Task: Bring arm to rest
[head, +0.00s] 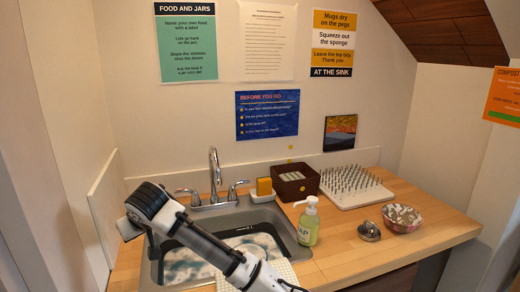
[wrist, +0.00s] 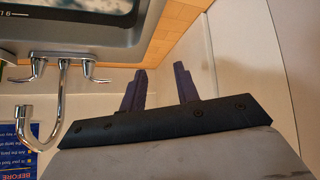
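My gripper (wrist: 159,72) shows in the wrist view as two dark fingers standing apart on a dark bar, with nothing between them. It is open and empty. The wrist view is upside down, with the fingers in front of the pale wall and the wooden counter edge. In the head view my white and black arm (head: 215,250) reaches up and left across the sink and bends at the sink's left side. The fingers are not clear in the head view.
The sink (head: 290,243) has a chrome faucet (head: 215,170) behind it, also close in the wrist view (wrist: 63,85). A soap bottle (head: 308,225), brown basket (head: 291,182), peg rack (head: 352,185), bowl (head: 401,218) and metal object (head: 369,231) stand on the wooden counter (head: 440,222). A low panel (head: 107,215) borders the left.

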